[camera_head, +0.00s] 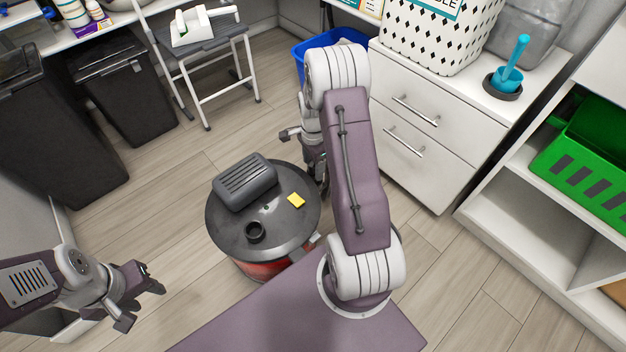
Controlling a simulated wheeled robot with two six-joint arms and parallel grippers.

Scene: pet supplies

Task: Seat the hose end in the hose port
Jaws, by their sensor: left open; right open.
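A round shop vacuum with a dark lid (228,228) and a red body (262,270) stands on the floor in front of my base. Its hose port (255,231) is a raised black ring on the near part of the lid, and it looks empty. I see no hose or hose end in this view. My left gripper (140,300) is open and empty, left of the vacuum and apart from it. My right gripper (306,158) is open beyond the vacuum's far right edge. My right arm partly hides it, so what is between its fingers is unclear.
A white drawer cabinet (430,130) and an open shelf (530,205) stand right. Black bins (125,95) and a step stool (215,75) stand behind left. Floor left of the vacuum is clear.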

